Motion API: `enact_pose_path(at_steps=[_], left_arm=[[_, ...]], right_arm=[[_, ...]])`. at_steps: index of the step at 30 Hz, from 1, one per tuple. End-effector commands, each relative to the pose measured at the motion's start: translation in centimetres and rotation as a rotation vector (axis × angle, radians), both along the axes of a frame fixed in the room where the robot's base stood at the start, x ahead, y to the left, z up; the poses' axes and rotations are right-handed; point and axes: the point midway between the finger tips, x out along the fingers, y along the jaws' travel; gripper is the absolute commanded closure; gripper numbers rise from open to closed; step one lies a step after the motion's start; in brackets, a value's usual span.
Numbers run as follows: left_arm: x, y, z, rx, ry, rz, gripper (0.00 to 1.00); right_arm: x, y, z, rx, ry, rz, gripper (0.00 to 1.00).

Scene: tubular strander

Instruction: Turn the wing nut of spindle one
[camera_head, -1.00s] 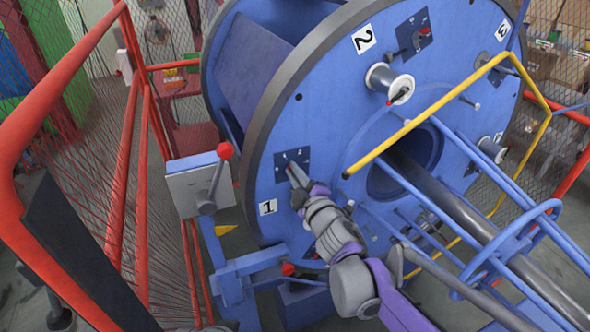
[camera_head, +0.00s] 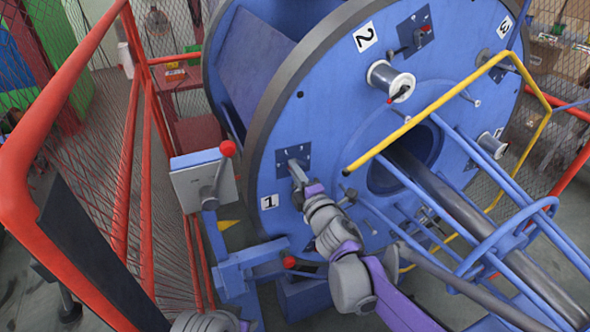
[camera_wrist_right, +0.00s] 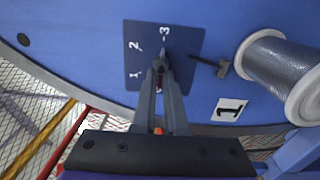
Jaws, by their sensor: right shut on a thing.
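The blue spindle disc (camera_head: 330,100) faces me, with white label 1 (camera_head: 268,202) at its lower left. Beside that label is a dark plate (camera_head: 283,166) marked 1, 2, 3, which also shows in the right wrist view (camera_wrist_right: 140,83). My right gripper (camera_head: 296,169) reaches this plate. My left gripper is out of view.
A yellow bar (camera_head: 400,130) and blue tubes cross to the right of my arm. A grey box with a red-knobbed lever (camera_head: 226,150) stands left.

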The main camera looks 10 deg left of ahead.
Motion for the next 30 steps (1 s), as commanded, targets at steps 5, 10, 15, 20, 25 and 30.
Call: enact_pose_path(at_steps=[5,10,15,20,25,30], left_arm=[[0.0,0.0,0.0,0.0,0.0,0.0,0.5],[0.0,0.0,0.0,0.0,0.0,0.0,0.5],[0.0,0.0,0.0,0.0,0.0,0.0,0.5],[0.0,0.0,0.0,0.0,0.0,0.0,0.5],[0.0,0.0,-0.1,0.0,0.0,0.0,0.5],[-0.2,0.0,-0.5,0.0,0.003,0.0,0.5]], right_arm=[[0.0,-0.1,-0.1,-0.005,-0.002,-0.001,1.0],[0.0,-0.1,-0.1,-0.005,-0.002,-0.001,1.0],[0.0,-0.1,0.0,-0.004,-0.001,-0.001,0.61],[0.0,0.0,0.0,-0.002,-0.002,-0.001,0.6],[-0.1,-0.1,0.0,-0.002,-0.002,0.0,0.6],[-1.7,-1.2,-0.1,-0.003,-0.001,-0.001,0.6]])
